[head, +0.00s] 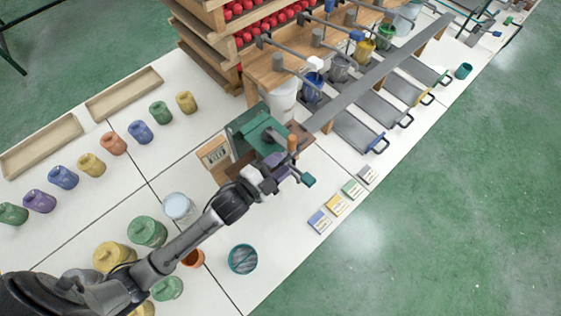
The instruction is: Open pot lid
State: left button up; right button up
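Small lidded pots stand in a slanting row at the left, among them a green pot (161,113), a yellow pot (186,102), an orange pot (113,144) and a purple pot (40,201). Larger lidded pots stand nearer me: a green pot (147,232) and a yellow pot (112,257). My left gripper (287,172) is beyond these pots, by a green box-like fixture (250,130) and an orange upright handle (292,145). Its fingers are small and overlap other parts, so I cannot tell their opening. My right gripper is not in view.
A pale blue round container (178,207) and a teal bowl (243,259) stand beside my arm. Small coloured cards, including a blue card (319,221), lie near the table's right edge. Grey trays (357,130) and a wooden rack (205,45) are farther back. White table around the cards is clear.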

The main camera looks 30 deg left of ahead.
pick_arm(q)
jog(key=shift+w+d, duration=0.1)
jog(key=shift+w, duration=0.2)
grip_shut()
dwell(0.5)
